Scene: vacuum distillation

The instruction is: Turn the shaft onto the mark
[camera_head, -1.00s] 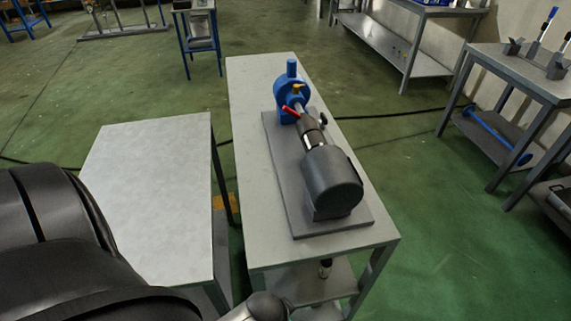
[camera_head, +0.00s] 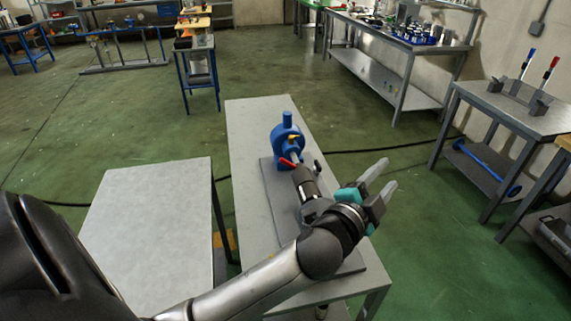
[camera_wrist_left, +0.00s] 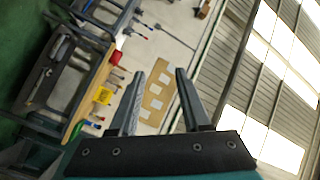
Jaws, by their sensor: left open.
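A blue pump (camera_head: 287,145) stands at the far end of a grey base plate (camera_head: 277,203) on the middle bench. A red pointer (camera_head: 288,163) sits on the shaft in front of it, and a small yellow piece (camera_head: 294,138) shows near the pump's top. The dark shaft coupling (camera_head: 304,182) runs toward me from the pump. My left arm hides most of the motor behind the coupling. My left gripper (camera_head: 384,181) is open and empty, right of the coupling and above the bench edge, its fingers pointing up and right. The left wrist view shows its spread fingers (camera_wrist_left: 170,72) with nothing between them.
An empty pale table (camera_head: 152,220) stands left of the bench (camera_head: 255,125). A cable (camera_head: 390,148) lies across the floor. At right a side table (camera_head: 510,105) carries holders with red and blue tools. Green floor lies open between them.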

